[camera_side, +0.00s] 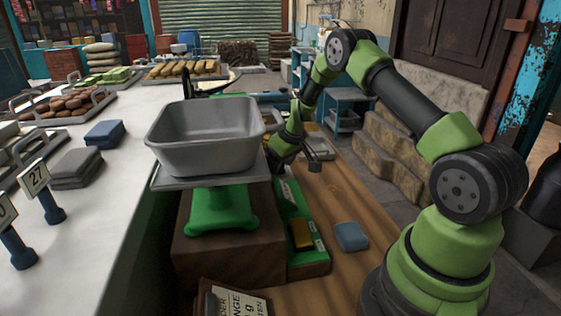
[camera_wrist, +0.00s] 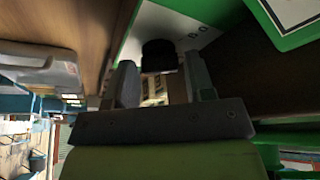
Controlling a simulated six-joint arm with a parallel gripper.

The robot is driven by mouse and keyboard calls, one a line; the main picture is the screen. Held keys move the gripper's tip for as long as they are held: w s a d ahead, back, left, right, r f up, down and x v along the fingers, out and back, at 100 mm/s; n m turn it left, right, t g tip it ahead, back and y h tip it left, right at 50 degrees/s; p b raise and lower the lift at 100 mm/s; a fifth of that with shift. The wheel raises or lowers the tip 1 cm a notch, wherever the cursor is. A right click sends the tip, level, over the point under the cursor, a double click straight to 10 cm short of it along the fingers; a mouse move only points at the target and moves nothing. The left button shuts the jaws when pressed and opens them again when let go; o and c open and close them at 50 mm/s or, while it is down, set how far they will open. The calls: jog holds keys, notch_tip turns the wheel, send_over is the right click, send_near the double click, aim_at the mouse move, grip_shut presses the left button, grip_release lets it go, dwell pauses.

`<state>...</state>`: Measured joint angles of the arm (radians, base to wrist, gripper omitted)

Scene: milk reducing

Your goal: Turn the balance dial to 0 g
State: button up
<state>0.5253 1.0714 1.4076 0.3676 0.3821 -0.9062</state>
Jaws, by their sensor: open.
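A green balance (camera_side: 220,210) stands on a wooden block and carries a grey tub (camera_side: 205,135) on its plate. My gripper (camera_side: 275,163) is at the plate's right rear corner, partly hidden behind the tub. In the wrist view my gripper (camera_wrist: 162,78) is open, with one dark finger on each side. A black knob (camera_wrist: 158,55), which looks like the balance dial, shows between and just beyond the fingers, by a white panel with small marks. I cannot tell whether the fingers touch it. Its reading is not legible.
A green strip with white labels (camera_side: 290,212) lies along the block's right side, with a yellow piece (camera_side: 301,235) on it. A blue block (camera_side: 351,236) lies on the wooden table (camera_side: 340,200). A white counter (camera_side: 120,180) with goods is at left.

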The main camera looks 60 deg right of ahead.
jog(key=c, duration=0.7)
jog(key=shift+o, duration=0.3)
jog(key=shift+n+y, duration=0.9)
jog(key=shift+n, duration=1.5)
jog(key=o, duration=0.6)
jog(key=shift+o, duration=0.2)
jog(key=v, duration=1)
jog(key=shift+r, duration=0.1)
